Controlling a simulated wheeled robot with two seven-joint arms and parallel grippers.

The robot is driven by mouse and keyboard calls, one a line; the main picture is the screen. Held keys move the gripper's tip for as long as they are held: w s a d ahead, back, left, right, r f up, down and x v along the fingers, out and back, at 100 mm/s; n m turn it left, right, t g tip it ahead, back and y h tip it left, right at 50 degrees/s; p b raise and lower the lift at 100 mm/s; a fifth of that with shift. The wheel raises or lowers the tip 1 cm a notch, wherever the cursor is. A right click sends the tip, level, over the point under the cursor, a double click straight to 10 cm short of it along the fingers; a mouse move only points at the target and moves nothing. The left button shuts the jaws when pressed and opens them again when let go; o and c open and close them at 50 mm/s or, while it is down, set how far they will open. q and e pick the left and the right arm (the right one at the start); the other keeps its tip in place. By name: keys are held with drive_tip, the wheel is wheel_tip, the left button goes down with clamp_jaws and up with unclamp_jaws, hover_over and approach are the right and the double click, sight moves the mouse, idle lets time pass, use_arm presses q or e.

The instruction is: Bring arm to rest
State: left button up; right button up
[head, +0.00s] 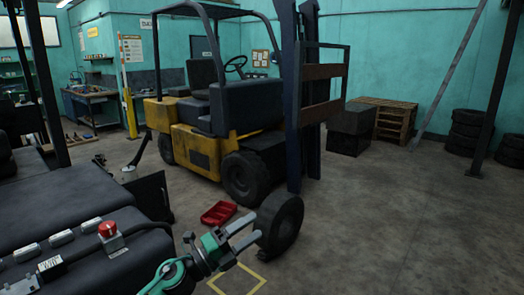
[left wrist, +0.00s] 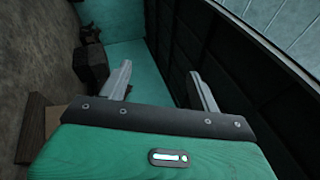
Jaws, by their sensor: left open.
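My left arm comes in at the bottom of the head view, with green and dark links. Its left gripper (head: 257,226) is open, with two grey fingers pointing up and to the right. In the left wrist view the left gripper (left wrist: 161,77) shows its fingers spread wide with nothing between them. In the head view a dark wheel (head: 283,222) stands upright just beyond the fingertips. I cannot tell whether they touch it. My right gripper is not in view.
A yellow and dark forklift (head: 205,140) stands behind, its mast (head: 305,100) upright. A red tray (head: 218,213) lies on the floor left of the wheel. A dark console with a red button (head: 107,228) fills the lower left. The floor (head: 400,220) at right is clear.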

use_arm(q)
drive_tip(key=s+a+f+n+t+y, duration=0.2)
drive_tip(key=s+a+f+n+y, duration=0.3)
drive_tip(key=a+f+n+y, duration=0.6)
drive_tip(key=s+a+f+n+t+y, duration=0.1)
drive_tip(key=s+a+f+n+y, duration=0.55)
drive_tip(key=n, duration=0.85)
drive_tip(key=s+a+f+n+g, duration=0.1)
drive_tip(key=s+f+n+g, duration=0.2)
drive_tip(key=s, duration=0.5)
drive_tip(key=s+f+g, duration=0.4)
drive_tip(key=s+f, duration=0.2)
drive_tip(key=s, duration=0.2)
drive_tip(key=s+a+f+n+g, duration=0.1)
drive_tip(key=s+f+n+g, duration=0.2)
drive_tip(key=s, duration=0.5)
wheel_tip(320, 180, down, 34)
drive_tip(key=s+m+g, duration=0.1)
drive_tip(key=s+g, duration=0.1)
drive_tip(key=s+a+f, duration=0.1)
drive_tip(key=s+f, duration=0.8)
drive_tip(key=s+a+f+g+y, duration=0.1)
drive_tip(key=s+a+f, duration=0.1)
drive_tip(key=s+f, duration=0.7)
drive_tip(key=shift+s+a+m, duration=0.25)
drive_tip(key=shift+m, duration=0.05)
